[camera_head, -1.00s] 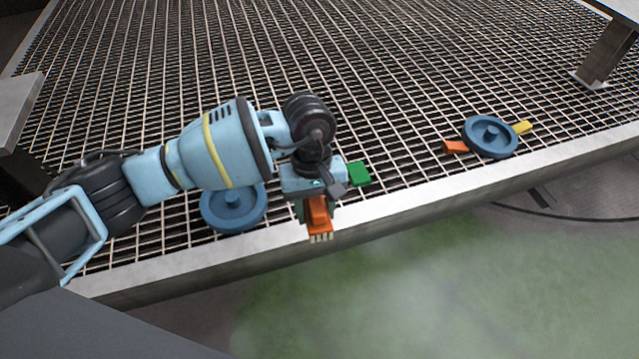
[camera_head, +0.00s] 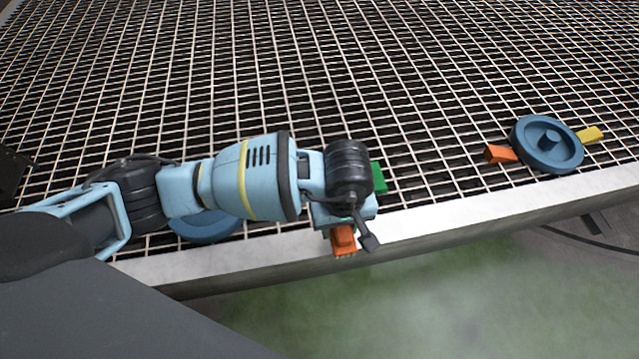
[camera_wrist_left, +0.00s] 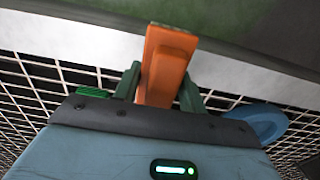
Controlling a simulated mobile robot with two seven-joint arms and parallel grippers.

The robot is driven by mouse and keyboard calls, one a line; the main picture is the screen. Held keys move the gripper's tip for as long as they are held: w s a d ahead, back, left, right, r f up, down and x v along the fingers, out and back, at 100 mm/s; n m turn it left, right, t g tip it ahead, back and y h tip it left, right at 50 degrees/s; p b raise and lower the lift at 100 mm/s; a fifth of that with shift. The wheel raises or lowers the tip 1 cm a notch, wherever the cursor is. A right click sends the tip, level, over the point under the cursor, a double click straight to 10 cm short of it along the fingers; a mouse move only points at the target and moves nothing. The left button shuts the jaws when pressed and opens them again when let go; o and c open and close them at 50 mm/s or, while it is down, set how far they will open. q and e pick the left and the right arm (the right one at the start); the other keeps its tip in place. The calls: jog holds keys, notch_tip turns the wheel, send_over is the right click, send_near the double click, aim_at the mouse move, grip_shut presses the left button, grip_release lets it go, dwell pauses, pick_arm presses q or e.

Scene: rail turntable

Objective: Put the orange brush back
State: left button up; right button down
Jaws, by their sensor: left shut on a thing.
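My left gripper (camera_head: 338,228) is shut on the orange brush (camera_head: 344,241). In the head view the brush's bristled end points toward the bottom of the picture, over the platform's pale front edge. In the left wrist view the orange brush (camera_wrist_left: 164,62) stands between the two green-grey fingers of my left gripper (camera_wrist_left: 158,88). The lower part of the brush is hidden by the gripper. My right gripper is not in view.
A grating platform (camera_head: 300,60) has a pale metal edge (camera_head: 450,220). A blue wheel (camera_head: 547,145) lies at right, with an orange block (camera_head: 500,154) and a yellow block (camera_head: 590,134) beside it. Another blue wheel (camera_head: 205,228) is partly behind my arm. A green block (camera_head: 379,178) lies near my gripper.

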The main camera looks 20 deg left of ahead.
pick_arm(q)
jog(key=shift+w+a, duration=0.2)
jog(key=shift+w, duration=0.05)
jog(key=w+a+b, duration=0.1)
jog(key=w+a, duration=0.1)
jog(key=w, duration=0.1)
jog(key=w+a+f+b, duration=0.1)
jog(key=w+a+b, duration=0.1)
jog(key=w+a, duration=0.1)
jog(key=w+a+b, duration=0.1)
jog(key=w+a, duration=0.2)
jog(key=w, duration=0.1)
jog(key=shift+w+a+f+b, duration=0.15)
jog(key=shift+w+f+b, duration=0.1)
jog(key=shift+b, duration=0.05)
jog(key=shift+w+a+r, duration=0.1)
jog(key=shift+w+a, duration=0.15)
jog(key=shift+w, duration=0.05)
jog(key=shift+w, duration=0.1)
jog(key=shift+w+a+b, duration=0.3)
notch_tip(320, 180, down, 4)
jog(key=shift+a+r+b, duration=0.1)
jog(key=shift+r+b, duration=0.05)
jog(key=shift+b, duration=0.8)
jog(key=shift+w, duration=0.1)
